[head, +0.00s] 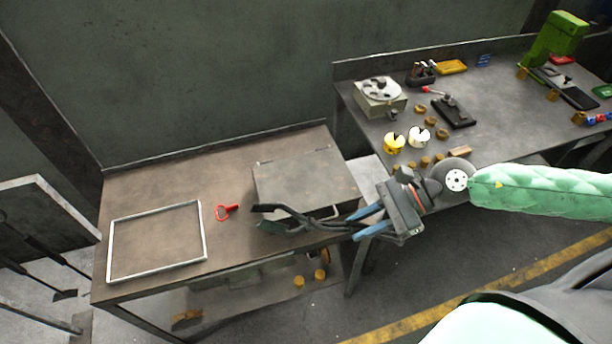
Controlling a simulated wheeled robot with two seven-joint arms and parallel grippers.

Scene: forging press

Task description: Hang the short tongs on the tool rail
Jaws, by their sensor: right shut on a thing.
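The black short tongs (290,219) are in the blue-tipped fingers of my right gripper (352,228), which is shut on their right end. Their split, dark ends point left, over the front right part of the near bench, beside a grey box-like block. I cannot tell whether the tongs touch the bench. A grey rack (42,190) with dark long-handled tools stands at the far left; I cannot tell for sure whether it is the tool rail. My left gripper is not in view.
The near bench (150,190) bears an empty pale frame (205,232), a red-handled item (227,211) and the grey block (305,180). The bench to the right (505,120) is crowded with small parts and tools. A yellow floor line (540,278) runs in front.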

